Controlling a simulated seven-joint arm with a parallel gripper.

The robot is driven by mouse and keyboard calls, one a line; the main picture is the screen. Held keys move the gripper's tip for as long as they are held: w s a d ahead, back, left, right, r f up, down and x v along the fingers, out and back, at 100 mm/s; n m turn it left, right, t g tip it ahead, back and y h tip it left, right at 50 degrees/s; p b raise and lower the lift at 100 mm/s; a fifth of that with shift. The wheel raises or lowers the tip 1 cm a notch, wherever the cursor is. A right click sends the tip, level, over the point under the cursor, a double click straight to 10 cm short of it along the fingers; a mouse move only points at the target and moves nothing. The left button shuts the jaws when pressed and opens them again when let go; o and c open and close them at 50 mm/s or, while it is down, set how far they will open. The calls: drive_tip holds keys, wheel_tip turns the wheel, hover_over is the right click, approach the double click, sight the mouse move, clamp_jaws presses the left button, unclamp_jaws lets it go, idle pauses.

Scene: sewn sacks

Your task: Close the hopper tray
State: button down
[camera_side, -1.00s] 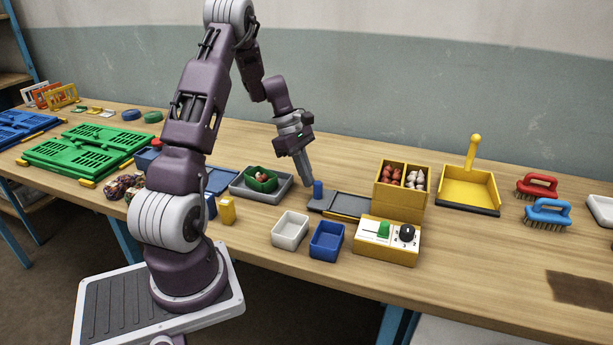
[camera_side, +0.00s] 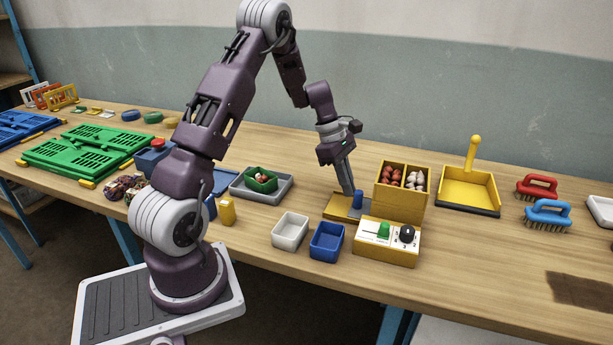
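The hopper (camera_side: 400,206) is a yellow box with two open compartments, one holding red pieces and one holding pale pieces. Its grey tray (camera_side: 343,212) lies low on the left, mostly slid in, with a blue upright knob (camera_side: 357,200) close to the hopper's left wall. A bare strip of yellow base (camera_side: 334,207) shows left of the tray. My gripper (camera_side: 349,192) points down just left of the knob, its fingers together, with nothing seen between them. Whether the fingertips touch the knob is hard to tell.
A yellow control box (camera_side: 386,250) with a green lever and black dial stands in front. White (camera_side: 290,231) and blue (camera_side: 326,240) bins stand front left. A grey tray with a green bowl (camera_side: 262,181) is left. A yellow dustpan (camera_side: 468,188) lies right.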

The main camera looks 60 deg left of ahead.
drive_tip(key=s+a, duration=0.2)
drive_tip(key=a, duration=0.1)
drive_tip(key=shift+a, duration=0.2)
drive_tip(key=v, duration=0.9)
drive_tip(key=s+d+r+m, duration=0.2)
drive_tip(key=d+r+m, duration=0.4)
drive_tip(key=d+r, duration=0.35)
drive_tip(key=s+d+r+m+t+y, duration=0.1)
drive_tip(key=s+d+r+m, duration=0.1)
drive_tip(key=s+d+m, duration=0.5)
drive_tip(key=s+d+r+m+t+y, duration=0.1)
drive_tip(key=s+d+r+m+y, duration=0.15)
drive_tip(key=s+d+m, duration=0.5)
drive_tip(key=s+d+f+m+t, duration=0.1)
drive_tip(key=s+d+f+m, duration=0.1)
drive_tip(key=s+d+m, duration=0.1)
drive_tip(key=s+m, duration=0.1)
drive_tip(key=s, duration=0.1)
drive_tip(key=shift+s+d, duration=0.35)
drive_tip(key=shift+s, duration=0.05)
